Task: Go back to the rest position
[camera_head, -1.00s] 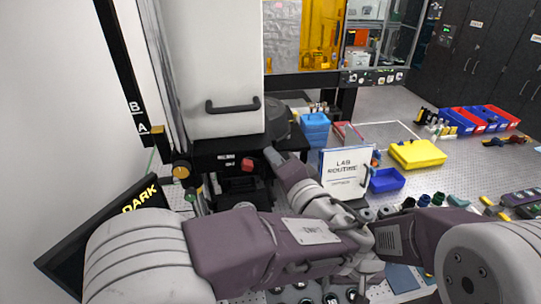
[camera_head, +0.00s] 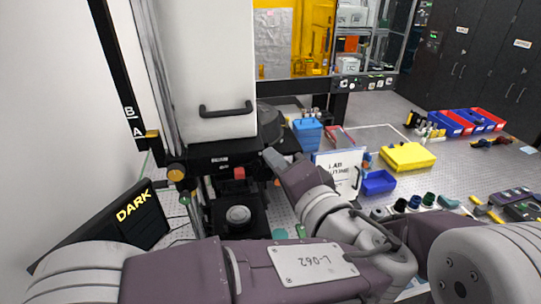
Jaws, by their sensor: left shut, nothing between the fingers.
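My left arm comes in from the left along the bottom edge, bends at the right, and points back up and left. Its gripper (camera_head: 272,158) is small in view, shut and empty, just right of the black instrument base (camera_head: 222,160). I cannot tell whether it touches anything. Above the base stands the tall white housing (camera_head: 208,75) with a black handle. A round grey knob or disc (camera_head: 238,214) shows below, in the dark lower part of the instrument. My right arm shows only as a grey rounded link at the lower right; its gripper is out of view.
A white lab routine sign (camera_head: 338,172) stands close right of my left gripper. Blue bin (camera_head: 379,183), yellow tray (camera_head: 407,156) and light-blue box (camera_head: 307,134) sit on the perforated table. A dark display (camera_head: 128,217) reading DARK is at left. Open table lies at right (camera_head: 470,170).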

